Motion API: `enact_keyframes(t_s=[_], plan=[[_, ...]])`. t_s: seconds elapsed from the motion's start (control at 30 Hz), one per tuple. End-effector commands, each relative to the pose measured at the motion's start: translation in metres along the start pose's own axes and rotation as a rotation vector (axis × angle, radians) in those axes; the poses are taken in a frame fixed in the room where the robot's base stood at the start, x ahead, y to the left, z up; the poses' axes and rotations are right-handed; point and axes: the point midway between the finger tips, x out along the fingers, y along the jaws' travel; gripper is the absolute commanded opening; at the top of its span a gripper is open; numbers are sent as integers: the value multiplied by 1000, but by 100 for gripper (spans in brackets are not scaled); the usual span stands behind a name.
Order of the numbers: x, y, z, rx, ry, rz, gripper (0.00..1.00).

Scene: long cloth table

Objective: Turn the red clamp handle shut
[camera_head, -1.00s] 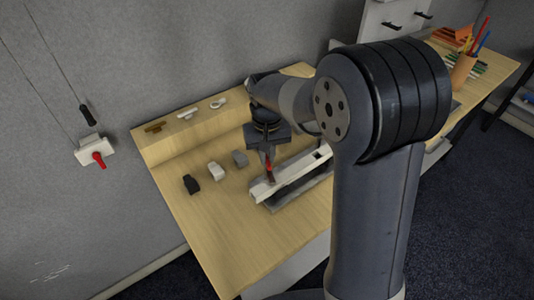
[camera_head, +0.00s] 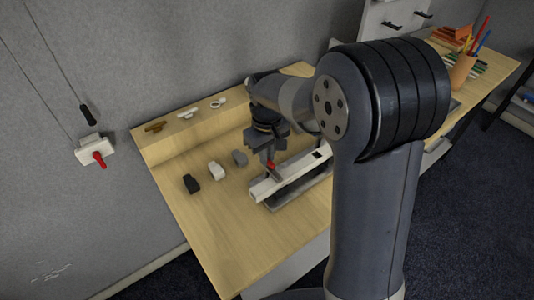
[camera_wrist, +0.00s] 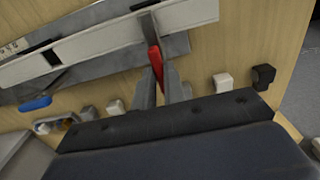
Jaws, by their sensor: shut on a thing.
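The red clamp handle (camera_wrist: 155,62) stands at the edge of a white bar (camera_wrist: 90,45) in the wrist view. In the head view the handle (camera_head: 271,165) shows as a short red piece above the bar (camera_head: 290,174), partly hidden by my gripper (camera_head: 267,153). The bar lies on a grey base (camera_head: 285,199) on the table. In the wrist view my gripper (camera_wrist: 159,76) is shut on the red handle, with one finger on each side of it.
Black (camera_head: 191,184), white (camera_head: 216,171) and grey (camera_head: 239,158) blocks stand left of the bar on the wooden table (camera_head: 235,225). Small fittings sit on the back ledge. A white wall box (camera_head: 84,153) has another red lever. A pencil cup (camera_head: 463,72) stands far right.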

Motion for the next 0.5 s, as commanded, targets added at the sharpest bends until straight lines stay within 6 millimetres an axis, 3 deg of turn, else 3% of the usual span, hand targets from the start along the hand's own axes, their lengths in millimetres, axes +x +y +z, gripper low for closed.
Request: enact_keyframes(t_s=[0.2, 0.23, 0.5], plan=[[-1, 0, -1, -2, 2, 1, 0], [-1, 0, -1, -2, 2, 1, 13], [0, 0, 0, -1, 1, 1, 33]])
